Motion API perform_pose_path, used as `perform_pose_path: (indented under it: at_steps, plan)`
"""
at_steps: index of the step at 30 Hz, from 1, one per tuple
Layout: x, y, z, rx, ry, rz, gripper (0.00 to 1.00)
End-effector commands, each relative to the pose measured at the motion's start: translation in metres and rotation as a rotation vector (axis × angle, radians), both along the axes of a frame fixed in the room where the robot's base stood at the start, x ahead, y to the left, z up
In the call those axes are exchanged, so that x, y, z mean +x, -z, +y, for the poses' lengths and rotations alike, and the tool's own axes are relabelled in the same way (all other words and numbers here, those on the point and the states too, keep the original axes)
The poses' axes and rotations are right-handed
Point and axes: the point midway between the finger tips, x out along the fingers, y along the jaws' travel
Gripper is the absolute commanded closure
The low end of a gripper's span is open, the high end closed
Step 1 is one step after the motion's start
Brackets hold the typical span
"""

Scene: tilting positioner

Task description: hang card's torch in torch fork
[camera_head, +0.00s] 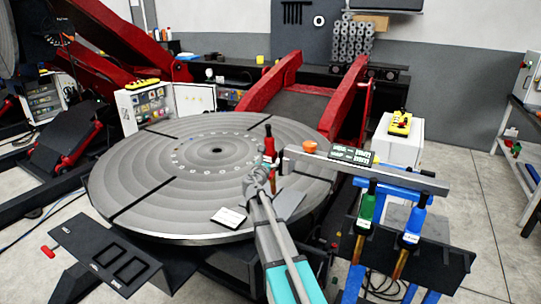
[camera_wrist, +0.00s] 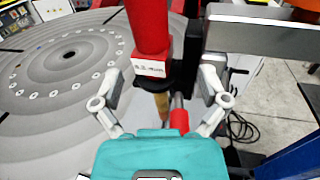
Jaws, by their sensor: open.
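A red torch (camera_head: 269,143) stands upright near the left end of the grey bar (camera_head: 365,170). In the wrist view the red torch (camera_wrist: 150,35) has a white label, and a black fork (camera_wrist: 187,70) sits beside and behind its lower part. A brass-coloured tip shows below. My gripper (camera_wrist: 160,78) is open, with one finger on each side of the torch; contact cannot be told. In the head view my gripper (camera_head: 262,178) is just below the torch. A green torch (camera_head: 366,208) and a blue torch (camera_head: 413,225) hang right. A white card (camera_head: 228,216) lies on the turntable; its writing is unreadable.
The big round turntable (camera_head: 150,185) fills the left and middle. An orange cup-like thing (camera_head: 310,147) and a dark panel with green displays (camera_head: 351,155) are on the bar. A black tray (camera_head: 105,255) is at front left. A white cabinet (camera_head: 398,145) stands behind right.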

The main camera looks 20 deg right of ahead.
Motion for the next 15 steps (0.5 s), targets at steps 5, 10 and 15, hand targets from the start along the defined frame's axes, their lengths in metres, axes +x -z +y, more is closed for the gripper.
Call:
perform_pose_path:
  at_steps: [5,10,15]
  plan:
    - [-0.013,-0.002,0.013,-0.004,-0.002,0.002,0.06]
    - [-0.017,-0.002,0.018,-0.005,-0.003,0.002,0.06]
    - [-0.016,-0.003,0.018,-0.005,-0.003,0.003,0.06]
